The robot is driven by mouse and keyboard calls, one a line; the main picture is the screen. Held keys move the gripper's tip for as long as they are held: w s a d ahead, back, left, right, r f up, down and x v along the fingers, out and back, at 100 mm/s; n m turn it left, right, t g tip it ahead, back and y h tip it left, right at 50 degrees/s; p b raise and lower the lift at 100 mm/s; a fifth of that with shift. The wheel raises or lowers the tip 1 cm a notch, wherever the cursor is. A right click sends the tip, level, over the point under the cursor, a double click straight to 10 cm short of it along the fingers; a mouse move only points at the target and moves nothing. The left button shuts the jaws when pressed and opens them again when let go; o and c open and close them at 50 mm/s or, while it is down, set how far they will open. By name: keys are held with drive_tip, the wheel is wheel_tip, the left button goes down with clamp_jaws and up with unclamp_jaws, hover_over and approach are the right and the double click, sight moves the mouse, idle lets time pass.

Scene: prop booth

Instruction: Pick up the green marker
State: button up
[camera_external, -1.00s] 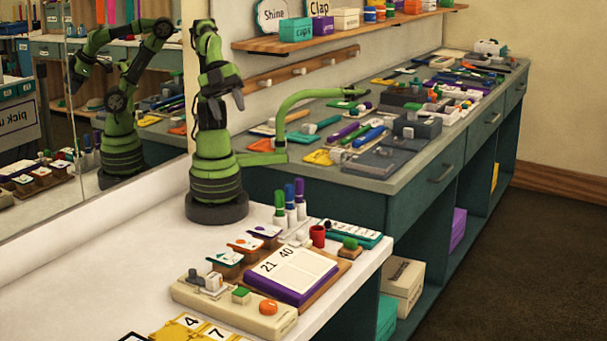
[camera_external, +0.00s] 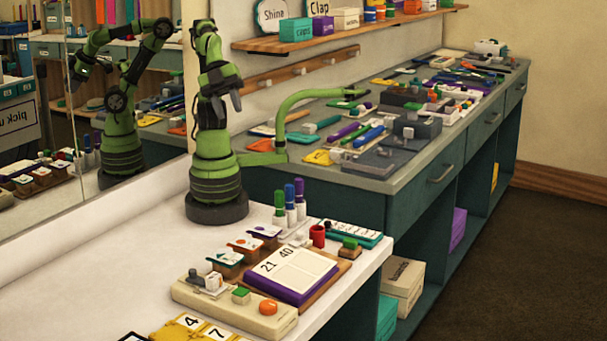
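The green marker (camera_external: 279,209) stands upright on the white counter, white-bodied with a green cap on top. It is the leftmost of a row with a blue-capped marker (camera_external: 290,204) and a purple-capped marker (camera_external: 300,199). My gripper (camera_external: 228,104) hangs high above the counter, up and to the left of the markers, with its dark fingers pointing down. The fingers look spread apart, with nothing visible between them. My gripper is well clear of the green marker.
In front of the markers are small labelled trays (camera_external: 245,247), a red cup (camera_external: 317,236) and a purple-edged number board (camera_external: 292,272). A green curved bar (camera_external: 300,97) rises behind the markers. A mirror (camera_external: 60,200) lines the left wall. The counter's left side (camera_external: 110,270) is clear.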

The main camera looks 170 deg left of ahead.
drive_tip(key=n+g+h, duration=0.2)
drive_tip(key=n+g, duration=0.5)
drive_tip(key=n, duration=0.2)
hover_over(279, 207)
drive_tip(key=s, duration=0.1)
drive_tip(key=f, duration=1.4)
drive_tip(key=shift+s+a+f, duration=0.15)
drive_tip(key=shift+a+f, duration=0.1)
drive_tip(key=shift+f, duration=0.15)
wheel_tip(279, 207, down, 4)
drive_tip(key=shift+f, duration=0.1)
drive_tip(key=shift+d+f, duration=0.1)
drive_tip(key=shift+f, duration=2.85)
clamp_jaws()
